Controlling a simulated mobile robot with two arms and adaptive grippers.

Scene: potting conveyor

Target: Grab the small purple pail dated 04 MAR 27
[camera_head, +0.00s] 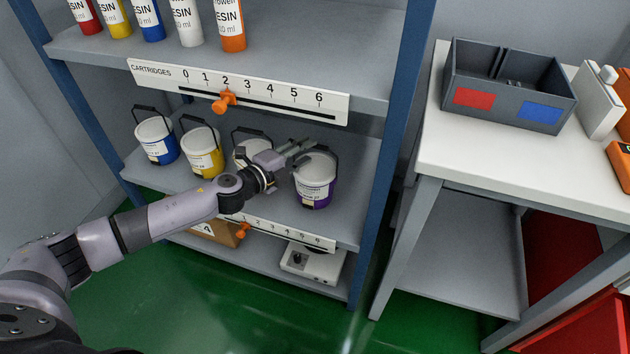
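A small pail with a purple band (316,183) stands upright at the right end of the middle shelf, with a white lid and dark handle. Its label print is too small to read. My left gripper (303,149) is just left of this pail, at about lid height, with its fingers reaching toward the lid. Whether it touches the pail, and how far its fingers are apart, I cannot tell. My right gripper is not in view.
Left of the purple pail stand a blue pail (157,141), a yellow pail (202,153) and a pail (246,142) partly hidden by my arm. The cartridge shelf (330,66) hangs above. A white workbench (470,157) stands at right.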

